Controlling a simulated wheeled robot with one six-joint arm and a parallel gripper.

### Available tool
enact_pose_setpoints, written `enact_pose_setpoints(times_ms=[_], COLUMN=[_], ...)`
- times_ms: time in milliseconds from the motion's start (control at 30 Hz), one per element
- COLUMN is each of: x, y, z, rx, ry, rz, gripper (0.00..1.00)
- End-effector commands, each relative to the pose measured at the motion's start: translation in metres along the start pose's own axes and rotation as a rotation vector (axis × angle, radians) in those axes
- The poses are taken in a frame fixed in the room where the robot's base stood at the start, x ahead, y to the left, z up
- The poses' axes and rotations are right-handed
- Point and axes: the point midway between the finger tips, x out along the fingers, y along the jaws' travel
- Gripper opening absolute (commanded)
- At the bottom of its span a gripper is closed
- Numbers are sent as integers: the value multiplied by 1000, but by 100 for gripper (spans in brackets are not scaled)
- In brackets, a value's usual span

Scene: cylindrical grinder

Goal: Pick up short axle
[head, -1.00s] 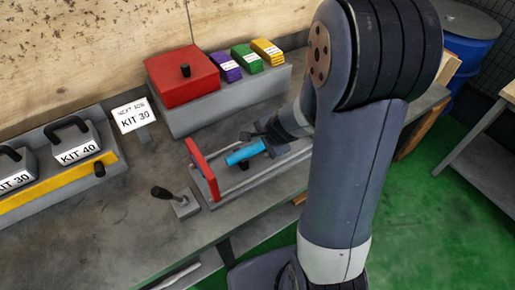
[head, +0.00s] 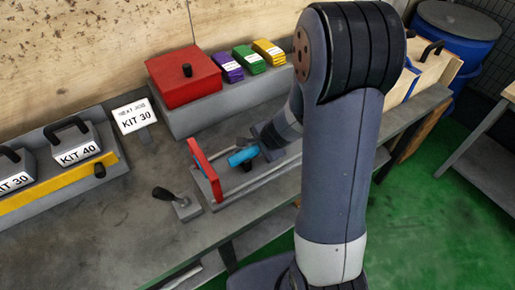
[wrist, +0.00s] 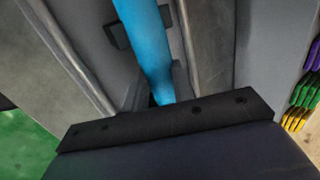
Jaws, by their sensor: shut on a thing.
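The short axle is a blue cylinder (head: 242,156) over the grey fixture with a red end plate (head: 205,170). In the wrist view the axle (wrist: 146,40) runs from the top edge down to my gripper. My gripper (head: 264,145) is shut on the right end of the axle, and my forearm comes in from the upper right. In the wrist view the fingers (wrist: 158,92) are partly hidden behind the dark wrist plate. A small black support shows beneath the axle; I cannot tell if they touch.
A red box (head: 183,78) and purple, green and yellow blocks (head: 247,60) sit on a grey ledge behind. Kit weights (head: 75,147) and a KIT 30 sign (head: 133,116) are left.

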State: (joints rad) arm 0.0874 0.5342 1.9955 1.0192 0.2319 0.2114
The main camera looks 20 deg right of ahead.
Motion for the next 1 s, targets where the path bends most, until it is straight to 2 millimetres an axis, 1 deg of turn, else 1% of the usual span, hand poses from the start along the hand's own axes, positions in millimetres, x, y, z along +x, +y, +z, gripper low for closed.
enact_pose_setpoints(times_ms=[33,233,633,733,867,1000], x=[0,0,-1,-4,-15,-35], y=[0,0,-1,-3,-10,-22], z=[0,0,0,0,-1,-1], rx=[0,0,0,0,-1,-2], ry=[0,0,1,1,2,3], rz=[0,0,-2,-2,-4,-5], gripper=[16,0,0,0,0,0])
